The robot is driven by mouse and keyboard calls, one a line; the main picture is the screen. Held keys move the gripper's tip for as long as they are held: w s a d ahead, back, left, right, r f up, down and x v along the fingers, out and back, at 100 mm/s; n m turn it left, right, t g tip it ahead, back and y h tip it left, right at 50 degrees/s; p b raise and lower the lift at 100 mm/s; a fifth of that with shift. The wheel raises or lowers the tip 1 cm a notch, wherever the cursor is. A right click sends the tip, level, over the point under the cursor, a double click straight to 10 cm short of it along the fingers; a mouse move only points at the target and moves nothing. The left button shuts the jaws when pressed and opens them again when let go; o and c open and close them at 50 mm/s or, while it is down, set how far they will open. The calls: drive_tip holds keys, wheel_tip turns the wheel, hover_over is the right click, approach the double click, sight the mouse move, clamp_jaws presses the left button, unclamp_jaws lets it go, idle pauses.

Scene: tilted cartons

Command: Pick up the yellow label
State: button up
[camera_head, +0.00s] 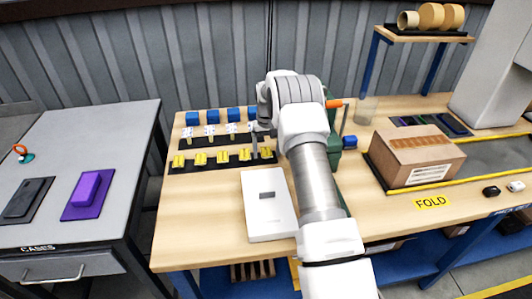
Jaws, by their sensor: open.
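Several small yellow pieces (201,159), which look like labels, stand in a row on a black strip on the wooden workbench. A flat yellow sign reading FOLD (432,202) lies near the bench's front edge, right of my arm. My gripper (262,144) is open, pointing down over the right end of the yellow row. It is small and partly hidden by my wrist. I cannot tell whether a finger touches the rightmost yellow piece.
White pieces (211,131) and blue blocks (192,118) stand behind the yellow row. A white flat box (268,204) lies in front. A brown carton (417,156) sits tilted on the right. A grey table (60,210) stands left, holding a purple block (88,190).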

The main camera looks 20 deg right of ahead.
drive_tip(key=c, duration=1.1)
drive_tip(key=shift+r, duration=0.1)
